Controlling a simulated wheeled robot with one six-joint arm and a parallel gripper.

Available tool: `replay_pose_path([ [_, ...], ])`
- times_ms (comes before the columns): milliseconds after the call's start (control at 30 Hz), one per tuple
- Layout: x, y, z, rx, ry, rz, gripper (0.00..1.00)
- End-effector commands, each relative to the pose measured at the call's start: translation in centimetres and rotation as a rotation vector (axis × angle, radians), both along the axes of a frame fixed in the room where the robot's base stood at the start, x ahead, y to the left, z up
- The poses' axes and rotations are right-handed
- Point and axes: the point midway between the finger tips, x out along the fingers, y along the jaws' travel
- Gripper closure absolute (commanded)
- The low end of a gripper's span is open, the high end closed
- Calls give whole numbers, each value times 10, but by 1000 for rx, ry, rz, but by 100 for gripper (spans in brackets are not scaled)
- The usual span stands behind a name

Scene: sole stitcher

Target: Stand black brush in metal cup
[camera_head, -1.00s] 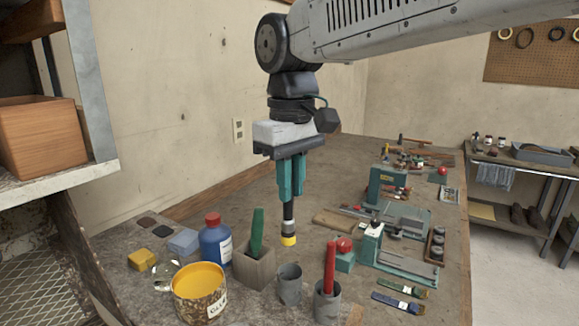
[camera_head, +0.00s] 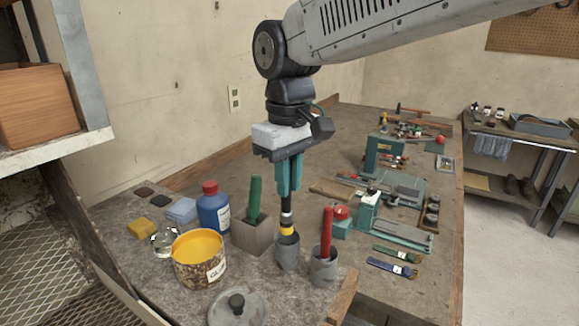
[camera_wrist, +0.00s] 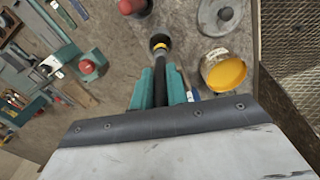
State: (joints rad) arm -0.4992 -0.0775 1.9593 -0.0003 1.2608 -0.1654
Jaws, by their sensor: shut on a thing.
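My gripper (camera_head: 290,185) is shut on the black brush (camera_head: 287,205) and holds it upright, yellow bristle end down, with a silver ferrule above the bristles. The brush also shows between the teal fingers in the wrist view (camera_wrist: 177,80). The grey metal cup (camera_head: 288,254) stands directly below it on the bench. The yellow end is at the cup's mouth, its lower edge seeming to be just within the rim; I cannot tell how deep. In the wrist view the cup's dark opening (camera_wrist: 159,42) lies beyond the brush's tip.
A second grey cup (camera_head: 323,268) with a red-handled tool stands close on the right. A square holder (camera_head: 251,237) with a green-handled tool is close on the left. A blue bottle (camera_head: 213,212), glue pot (camera_head: 199,262) and grey lid (camera_head: 238,308) are nearby.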

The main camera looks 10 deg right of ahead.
Motion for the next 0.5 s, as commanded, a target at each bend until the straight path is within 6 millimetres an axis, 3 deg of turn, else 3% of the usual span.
replay_pose_path([
  [500, 0, 0, -37, -1, 2, 1, 100],
])
